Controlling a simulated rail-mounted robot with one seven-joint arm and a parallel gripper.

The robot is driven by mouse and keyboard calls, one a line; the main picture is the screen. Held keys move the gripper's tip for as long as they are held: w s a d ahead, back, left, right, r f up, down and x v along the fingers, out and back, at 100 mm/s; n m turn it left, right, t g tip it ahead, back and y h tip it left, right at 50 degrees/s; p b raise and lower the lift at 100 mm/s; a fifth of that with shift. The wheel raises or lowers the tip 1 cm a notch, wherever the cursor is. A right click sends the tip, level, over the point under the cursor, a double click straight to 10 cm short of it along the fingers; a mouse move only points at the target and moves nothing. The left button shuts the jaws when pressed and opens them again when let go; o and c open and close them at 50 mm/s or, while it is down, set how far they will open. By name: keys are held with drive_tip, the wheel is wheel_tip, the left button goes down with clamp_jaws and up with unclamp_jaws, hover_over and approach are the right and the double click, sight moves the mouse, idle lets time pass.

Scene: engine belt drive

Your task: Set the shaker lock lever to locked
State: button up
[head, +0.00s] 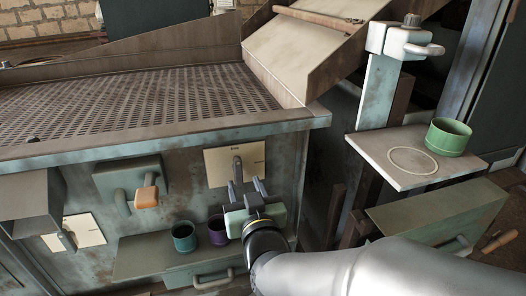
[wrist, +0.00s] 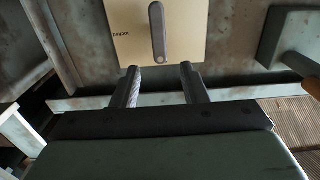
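A grey lever (head: 237,170) sits on a cream plate (head: 256,156) on the machine's front panel, below the perforated deck. In the head view it stands roughly upright. The lever (wrist: 157,32) and its plate (wrist: 188,40) also show at the top of the wrist view. My gripper (head: 247,187) is open and empty, close to the plate. In the wrist view, the fingertips (wrist: 160,69) are spread either side of the lever's near end; no contact with it is visible.
A second cream plate with a lever (head: 67,240) is at lower left. An orange-handled lever (head: 146,196) juts from the panel to the left. A green cup (head: 184,238) and purple cup (head: 217,230) stand on a shelf beside my gripper. A larger green cup (head: 447,137) stands on the right-hand shelf.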

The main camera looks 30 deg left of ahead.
sight(239, 167)
drive_tip(key=x, duration=0.7)
drive_tip(key=shift+w+a+p, duration=0.1)
drive_tip(key=shift+w+p, duration=0.1)
drive_tip(key=shift+p, duration=0.1)
clamp_jaws()
